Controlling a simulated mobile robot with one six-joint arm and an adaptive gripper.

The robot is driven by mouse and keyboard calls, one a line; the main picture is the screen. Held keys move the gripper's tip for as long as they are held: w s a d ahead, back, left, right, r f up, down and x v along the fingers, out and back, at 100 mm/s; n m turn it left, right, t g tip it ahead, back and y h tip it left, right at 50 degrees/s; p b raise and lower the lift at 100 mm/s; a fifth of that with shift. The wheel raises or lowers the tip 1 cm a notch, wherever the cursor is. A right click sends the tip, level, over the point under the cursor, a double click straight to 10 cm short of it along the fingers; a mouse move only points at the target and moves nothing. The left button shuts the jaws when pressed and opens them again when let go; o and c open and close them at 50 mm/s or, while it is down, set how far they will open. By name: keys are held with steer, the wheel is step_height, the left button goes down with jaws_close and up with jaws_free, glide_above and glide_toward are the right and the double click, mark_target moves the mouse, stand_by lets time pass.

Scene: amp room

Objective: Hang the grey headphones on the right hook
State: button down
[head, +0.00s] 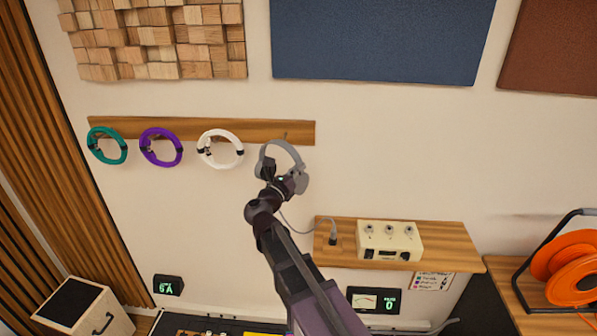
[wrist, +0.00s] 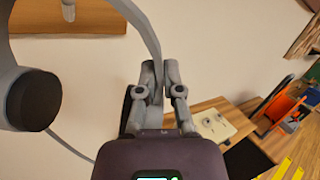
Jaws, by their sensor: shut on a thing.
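The grey headphones (head: 284,144) are held up in front of the wall, with the band arched upward just below the right end of a wooden rail (head: 225,131). My gripper (head: 289,179) is shut on them. In the wrist view, the fingers (wrist: 161,85) pinch the grey band (wrist: 148,30), and a dark-padded ear cup (wrist: 35,100) hangs at left. The right hook (head: 285,136) shows just above the band in the head view, and a hook tip (wrist: 68,9) shows at the top of the wrist view. I cannot tell whether band and hook touch.
Teal (head: 107,146), purple (head: 161,147) and white headphones (head: 220,149) hang along the rail to the left. A thin cable runs from the grey headphones to a plug (head: 332,238) on a wooden shelf (head: 445,236) bearing a cream amplifier (head: 390,240). An orange reel (head: 573,270) stands right.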

steer(key=w+f+b, duration=0.2)
steer(key=w+f, duration=0.1)
steer(key=w, duration=0.6)
steer(key=shift+d+b, duration=0.3)
steer(key=shift+b, duration=0.1)
stand_by(1.2)
stand_by(0.8)
steer(key=c, duration=0.7)
jaws_free()
